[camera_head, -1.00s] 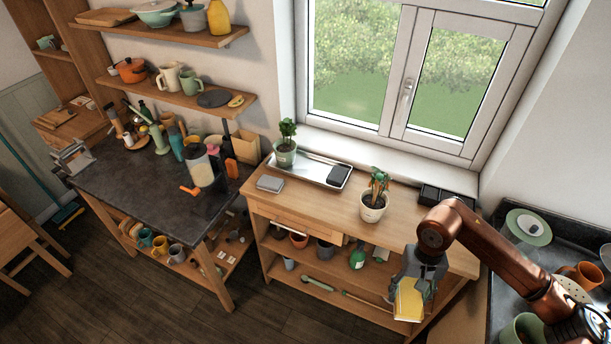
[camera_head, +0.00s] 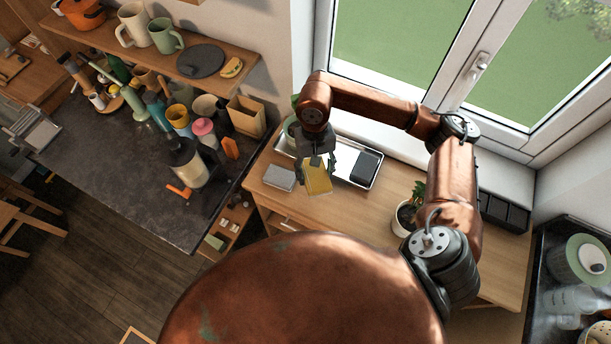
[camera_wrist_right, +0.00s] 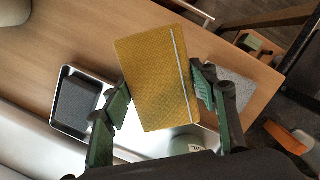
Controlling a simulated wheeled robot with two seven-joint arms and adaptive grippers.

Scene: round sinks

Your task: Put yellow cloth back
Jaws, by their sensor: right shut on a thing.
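My right gripper (camera_head: 317,172) is shut on the yellow cloth (camera_head: 318,181), a flat yellow rectangle with a pale stripe near one edge. In the right wrist view the cloth (camera_wrist_right: 158,82) is pinched between the two green-padded fingers (camera_wrist_right: 160,92). It is held above the wooden side table, over the front edge of the metal tray (camera_head: 351,184). In the head view it hangs between a grey cloth on the left and a dark block on the right. My left gripper is not in view.
The dark block (camera_head: 365,166) lies in the tray, and the grey cloth (camera_head: 279,177) lies on the wooden table (camera_head: 340,208). A potted plant (camera_head: 404,218) stands to the right. Another pot (camera_head: 291,130) is at the tray's left end. The dark worktop (camera_head: 110,165) at left holds several bottles.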

